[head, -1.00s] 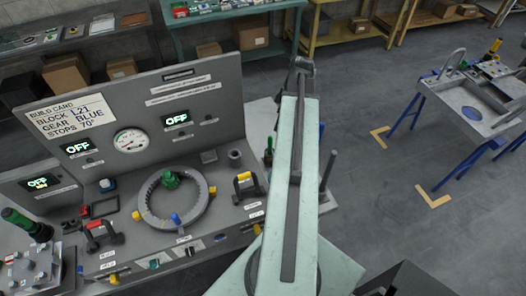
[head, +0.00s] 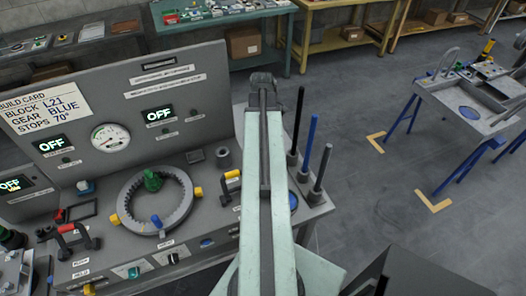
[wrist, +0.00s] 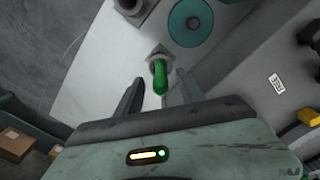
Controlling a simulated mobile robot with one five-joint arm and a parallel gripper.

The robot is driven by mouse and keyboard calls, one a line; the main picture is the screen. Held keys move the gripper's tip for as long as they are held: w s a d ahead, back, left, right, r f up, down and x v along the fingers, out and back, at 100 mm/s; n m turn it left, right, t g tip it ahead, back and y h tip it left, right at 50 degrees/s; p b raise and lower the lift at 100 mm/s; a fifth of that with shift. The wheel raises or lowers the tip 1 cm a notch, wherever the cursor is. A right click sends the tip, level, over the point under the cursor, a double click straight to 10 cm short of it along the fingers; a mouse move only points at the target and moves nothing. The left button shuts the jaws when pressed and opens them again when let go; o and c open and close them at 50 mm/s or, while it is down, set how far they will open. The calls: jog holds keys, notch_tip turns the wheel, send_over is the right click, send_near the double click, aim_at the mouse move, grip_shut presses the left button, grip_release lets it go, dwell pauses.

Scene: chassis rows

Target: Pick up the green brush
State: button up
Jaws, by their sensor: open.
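The green brush (wrist: 160,76) shows in the wrist view as a rounded green handle rising from a small grey base on a pale surface. My gripper (wrist: 159,80) is open, its two dark fingers on either side of the handle as seen from the wrist. No contact is visible, and I cannot tell how far the handle is below the fingertips. In the head view my own arm covers the area of the brush and my gripper.
In the wrist view a teal disc (wrist: 190,22) and a grey hollow cylinder (wrist: 130,6) lie close beyond the brush. In the head view a black rod (head: 297,125), blue rod (head: 309,142) and grey rod (head: 322,170) stand right of my arm. A toothed ring (head: 128,208) is left.

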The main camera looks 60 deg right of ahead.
notch_tip(320, 180, down, 5)
jog(key=b, duration=0.5)
jog(key=shift+w+f, duration=0.1)
jog(key=shift+f, duration=0.1)
jog(key=shift+r, duration=0.2)
grip_shut()
jog(key=shift+r, duration=0.1)
notch_tip(320, 180, up, 28)
jog(key=p, duration=2.8)
